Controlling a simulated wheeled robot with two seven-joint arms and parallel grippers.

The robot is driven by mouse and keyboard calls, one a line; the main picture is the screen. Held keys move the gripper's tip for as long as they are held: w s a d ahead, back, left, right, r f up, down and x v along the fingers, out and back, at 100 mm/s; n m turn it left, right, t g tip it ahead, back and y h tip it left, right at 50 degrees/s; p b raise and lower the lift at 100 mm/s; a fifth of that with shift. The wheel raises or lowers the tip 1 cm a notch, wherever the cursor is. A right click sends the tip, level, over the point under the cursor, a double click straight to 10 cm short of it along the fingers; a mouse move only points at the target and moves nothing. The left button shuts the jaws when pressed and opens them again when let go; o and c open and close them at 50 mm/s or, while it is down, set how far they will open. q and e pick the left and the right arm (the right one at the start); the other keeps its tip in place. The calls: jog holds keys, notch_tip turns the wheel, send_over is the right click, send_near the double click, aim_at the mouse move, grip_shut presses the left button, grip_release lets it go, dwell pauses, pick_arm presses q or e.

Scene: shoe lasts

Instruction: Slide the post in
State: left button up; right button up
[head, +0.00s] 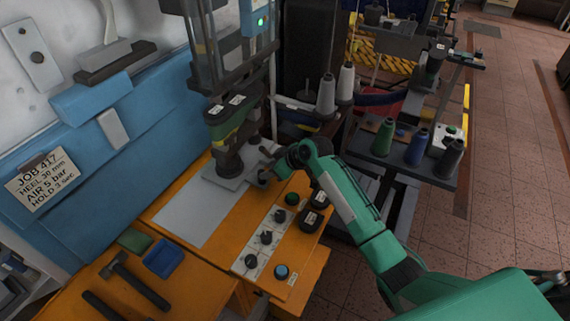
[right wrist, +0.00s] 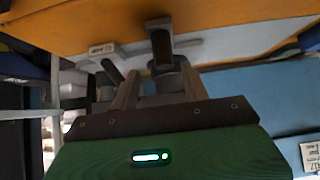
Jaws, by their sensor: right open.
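The dark post (head: 230,163) stands on a pale metal plate (head: 222,180) under the press. A green last-shaped piece (head: 232,118) with white labels sits above it. My right gripper (head: 263,163) is open at the right edge of the plate, close beside the post, with its fingers pointing toward it. I cannot tell whether they touch anything. In the right wrist view a grey cylindrical part (right wrist: 166,72) shows beyond the fingers, partly hidden by them. My left gripper is not in view.
An orange bench (head: 300,240) carries a panel of dark knobs (head: 266,237) and buttons below my right gripper. A hammer (head: 132,280) and a blue pad (head: 163,258) lie at lower left. Thread cones (head: 383,138) stand on a rack at right. The press frame (head: 215,50) rises behind.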

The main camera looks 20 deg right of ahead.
jog(key=b+v, duration=0.1)
jog(key=v, duration=0.6)
jog(key=shift+d, duration=0.1)
